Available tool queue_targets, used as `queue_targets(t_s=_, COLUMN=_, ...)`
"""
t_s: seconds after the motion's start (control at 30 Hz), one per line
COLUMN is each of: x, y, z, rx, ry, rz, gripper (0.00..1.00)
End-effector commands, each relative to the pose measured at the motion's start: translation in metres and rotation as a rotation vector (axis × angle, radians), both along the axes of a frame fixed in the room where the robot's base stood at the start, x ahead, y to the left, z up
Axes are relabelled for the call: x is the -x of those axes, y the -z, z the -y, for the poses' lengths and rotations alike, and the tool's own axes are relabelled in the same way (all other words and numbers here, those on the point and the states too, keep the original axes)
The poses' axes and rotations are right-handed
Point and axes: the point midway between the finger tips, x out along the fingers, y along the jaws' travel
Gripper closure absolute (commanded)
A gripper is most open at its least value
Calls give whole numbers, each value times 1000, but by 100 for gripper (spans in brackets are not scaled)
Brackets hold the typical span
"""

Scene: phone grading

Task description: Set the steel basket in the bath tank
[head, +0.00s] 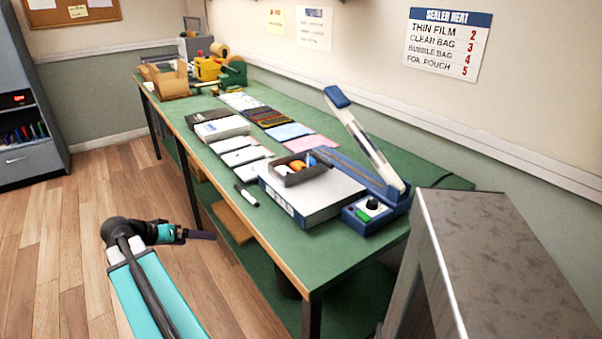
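I cannot make out a steel basket or a bath tank in the head view. My gripper (205,235) is at the end of my teal and black arm, over the wood floor to the left of the green bench. It is seen from the side, and its fingers are too small and dark to tell whether they are apart. No object shows clearly in it.
The green bench (343,247) holds a blue heat sealer (366,215), a white box (318,203) with a small grey tray, several bags and tape rolls. A grey metal-topped cabinet (500,250) stands at the right. Floor (60,240) on the left is clear.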

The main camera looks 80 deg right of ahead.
Motion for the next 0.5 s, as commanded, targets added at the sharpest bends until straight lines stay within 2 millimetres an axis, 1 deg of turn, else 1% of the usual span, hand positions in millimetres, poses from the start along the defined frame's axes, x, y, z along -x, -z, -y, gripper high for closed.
queue_targets(t_s=0.03, x=11, y=-16, z=14, rx=42, ry=43, rz=17, gripper=0)
queue_targets(t_s=0.17, x=40, y=-57, z=42, rx=148, ry=149, rz=57, gripper=0)
queue_targets(t_s=0.2, x=49, y=-70, z=49, rx=181, ry=179, rz=68, gripper=0)
queue_targets(t_s=0.37, x=90, y=-118, z=74, rx=306, ry=301, rz=110, gripper=0)
queue_targets(t_s=0.47, x=117, y=-148, z=87, rx=383, ry=376, rz=136, gripper=0)
queue_targets(t_s=0.5, x=130, y=-160, z=91, rx=414, ry=406, rz=144, gripper=0)
